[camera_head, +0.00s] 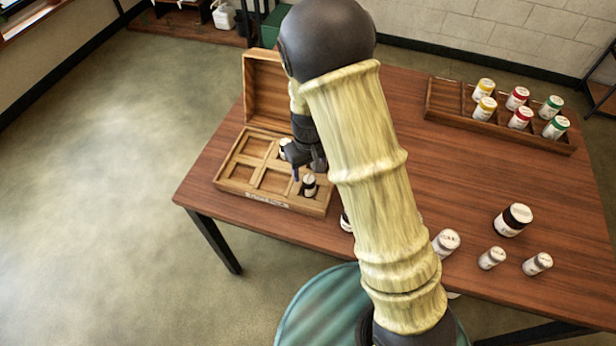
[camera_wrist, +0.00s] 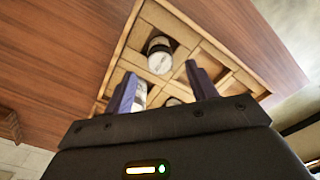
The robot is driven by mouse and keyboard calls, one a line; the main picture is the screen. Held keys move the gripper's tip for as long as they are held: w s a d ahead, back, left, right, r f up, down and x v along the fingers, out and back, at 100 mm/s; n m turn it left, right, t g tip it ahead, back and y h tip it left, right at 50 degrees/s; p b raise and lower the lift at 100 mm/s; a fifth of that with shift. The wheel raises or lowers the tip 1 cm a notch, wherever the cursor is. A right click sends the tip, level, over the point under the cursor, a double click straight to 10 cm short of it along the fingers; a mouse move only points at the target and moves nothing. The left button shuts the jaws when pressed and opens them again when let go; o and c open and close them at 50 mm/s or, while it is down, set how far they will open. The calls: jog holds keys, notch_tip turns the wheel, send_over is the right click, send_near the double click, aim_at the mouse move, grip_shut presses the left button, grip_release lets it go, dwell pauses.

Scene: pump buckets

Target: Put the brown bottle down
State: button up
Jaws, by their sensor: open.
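My gripper (camera_head: 306,168) is open above a compartmented wooden box (camera_head: 229,186) with a raised lid. In the wrist view its two fingers (camera_wrist: 160,80) are apart. A dark bottle with a pale label (camera_head: 309,186) stands in the box's front right compartment, just below the fingers. Another bottle with a white top (camera_head: 285,147) is at the back of the box, partly hidden by my gripper. The wrist view shows a bottle (camera_wrist: 160,55) in one compartment and another bottle (camera_wrist: 140,96) partly behind the left finger. I cannot tell which boxed bottle is the brown one.
A large dark brown bottle (camera_head: 513,219) stands on the table's right side, near several small white bottles (camera_head: 491,258). A wooden rack (camera_head: 440,107) at the back right holds yellow, red and green-capped bottles. My arm hides the table's middle. Open tabletop lies between arm and rack.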

aim_at(309, 179)
notch_tip(309, 179, up, 6)
jog(key=shift+f, duration=0.1)
dwell(0.7)
jog(key=s+d+r+m+t, duration=0.2)
jog(key=s+d+r+m, duration=0.3)
jog(key=s+d, duration=0.7)
notch_tip(309, 179, up, 2)
jog(key=shift+s+d+r+t, duration=0.1)
jog(key=shift+s+d+t, duration=0.2)
jog(key=shift+d, duration=0.45)
jog(key=shift+c, duration=0.5)
